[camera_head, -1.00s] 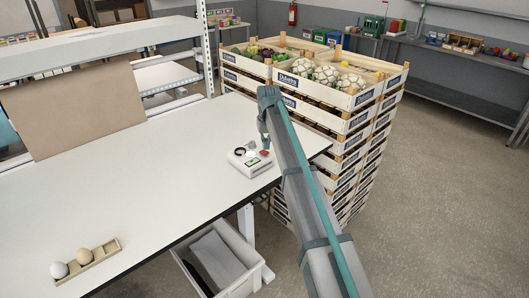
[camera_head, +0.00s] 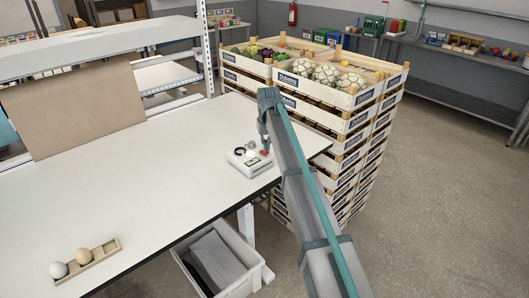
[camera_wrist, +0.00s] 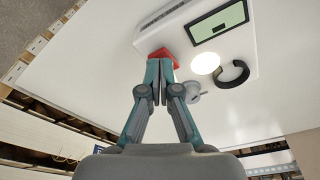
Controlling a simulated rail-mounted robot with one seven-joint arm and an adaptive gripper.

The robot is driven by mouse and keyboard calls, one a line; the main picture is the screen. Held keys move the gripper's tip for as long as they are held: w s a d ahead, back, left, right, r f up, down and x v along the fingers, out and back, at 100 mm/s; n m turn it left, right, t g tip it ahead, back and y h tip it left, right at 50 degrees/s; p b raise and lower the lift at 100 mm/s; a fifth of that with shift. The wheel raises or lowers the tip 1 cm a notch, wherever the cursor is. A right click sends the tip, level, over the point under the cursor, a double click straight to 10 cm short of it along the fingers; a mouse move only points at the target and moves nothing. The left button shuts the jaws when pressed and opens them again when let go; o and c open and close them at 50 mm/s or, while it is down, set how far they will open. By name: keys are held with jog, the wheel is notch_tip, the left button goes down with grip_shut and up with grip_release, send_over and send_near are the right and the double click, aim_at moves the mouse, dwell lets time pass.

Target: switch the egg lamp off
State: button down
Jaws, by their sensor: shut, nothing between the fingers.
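The egg lamp is a white box (camera_head: 239,165) near the right front edge of the white table. On it are a red button (camera_wrist: 168,53), a small display with a greenish screen (camera_wrist: 217,24), a bright white disc (camera_wrist: 205,63) that looks lit, a black ring (camera_wrist: 234,74) and a grey knob (camera_wrist: 194,91). My gripper (camera_head: 265,150) points down at the button's end of the box. In the wrist view my gripper (camera_wrist: 158,64) is shut and empty, its tips over the red button and partly hiding it. I cannot tell whether they touch.
A wooden holder (camera_head: 103,257) with two eggs (camera_head: 71,262) lies at the table's near left. Stacked crates of vegetables (camera_head: 352,122) stand close behind the lamp, past the table edge. A grey bin (camera_head: 245,285) is below the table. The table's middle is clear.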

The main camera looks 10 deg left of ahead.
jog(key=shift+f, duration=0.7)
dwell(0.3)
jog(key=shift+r, duration=0.1)
jog(key=shift+r+p, duration=1.5)
jog(key=shift+r, duration=1.95)
